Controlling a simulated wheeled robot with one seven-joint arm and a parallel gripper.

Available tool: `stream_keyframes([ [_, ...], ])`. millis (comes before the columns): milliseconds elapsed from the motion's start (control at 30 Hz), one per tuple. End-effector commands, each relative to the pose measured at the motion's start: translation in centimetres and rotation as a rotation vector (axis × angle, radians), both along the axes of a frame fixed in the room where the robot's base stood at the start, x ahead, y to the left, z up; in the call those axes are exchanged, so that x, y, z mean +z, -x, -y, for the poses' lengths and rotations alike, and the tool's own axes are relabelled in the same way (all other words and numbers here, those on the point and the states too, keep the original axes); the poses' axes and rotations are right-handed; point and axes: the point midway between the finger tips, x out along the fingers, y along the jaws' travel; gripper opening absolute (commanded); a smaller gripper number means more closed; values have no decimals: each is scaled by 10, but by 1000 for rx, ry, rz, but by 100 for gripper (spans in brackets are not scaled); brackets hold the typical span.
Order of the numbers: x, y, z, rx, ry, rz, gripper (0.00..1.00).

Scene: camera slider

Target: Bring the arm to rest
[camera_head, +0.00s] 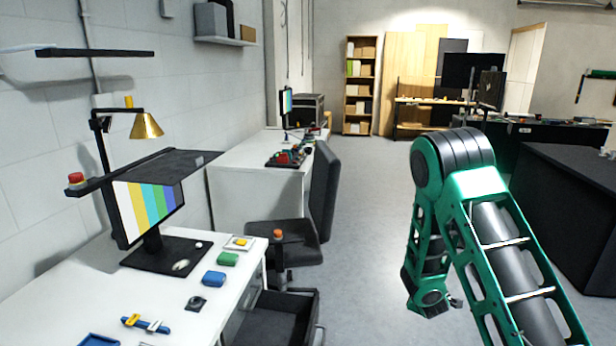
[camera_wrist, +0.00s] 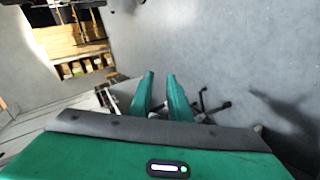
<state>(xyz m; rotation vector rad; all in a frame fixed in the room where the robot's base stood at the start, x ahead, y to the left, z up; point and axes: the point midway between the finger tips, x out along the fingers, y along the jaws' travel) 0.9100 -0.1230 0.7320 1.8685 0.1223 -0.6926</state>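My arm shows in the head view at the right, bent at a black and green joint, with its lower part hanging over the grey floor. My gripper shows in the wrist view (camera_wrist: 160,78), with two green fingers standing apart and a gap between them. Nothing shows between the fingers. In the head view the fingertips cannot be made out clearly. The camera slider (camera_head: 146,324), blue with small yellow and white parts, seems to lie on the white table (camera_head: 230,302) at the lower left, away from my arm.
A dark bench (camera_head: 572,205) stands at right. The middle floor is clear.

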Motion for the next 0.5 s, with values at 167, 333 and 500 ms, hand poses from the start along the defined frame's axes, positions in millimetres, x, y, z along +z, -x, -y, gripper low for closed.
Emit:
stream_keyframes([
  [167,47,28,46,-198,-114,-57,17],
  [333,83,69,80,-382,-232,-116,17],
  [500,116,120,104,-558,-351,-173,17],
])
